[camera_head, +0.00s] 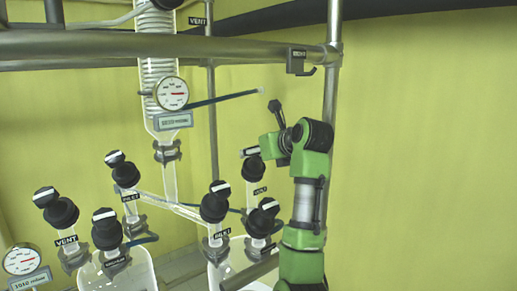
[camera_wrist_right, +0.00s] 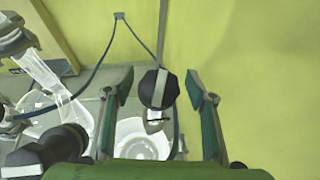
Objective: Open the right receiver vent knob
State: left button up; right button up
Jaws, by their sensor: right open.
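A black knob with a white bar (camera_head: 252,169) sits on the glass neck at the back right of the reactor group, with a small label below it that is hard to read. In the right wrist view, the black knob with a pale stripe (camera_wrist_right: 159,89) lies between the two open fingers of my right gripper (camera_wrist_right: 158,95), with a gap on each side. The fingers do not appear to touch it. My left gripper is not in view.
Other black knobs stand close by, one in front at right (camera_head: 262,219) and one labelled inlet (camera_head: 215,203). A pressure gauge (camera_head: 172,93) hangs on the glass column. A metal post (camera_head: 333,60) and rail (camera_head: 230,48) frame the setup. The yellow wall side at right is clear.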

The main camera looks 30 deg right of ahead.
jog(key=c, duration=1.1)
jog(key=shift+n+y, duration=0.3)
jog(key=n+y, duration=0.3)
jog(key=n, duration=0.2)
jog(key=shift+n+g+y, duration=0.7)
jog(key=shift+n+y, duration=0.2)
jog(key=shift+n, duration=0.8)
jog(key=shift+a, duration=0.1)
jog(key=o, duration=1.1)
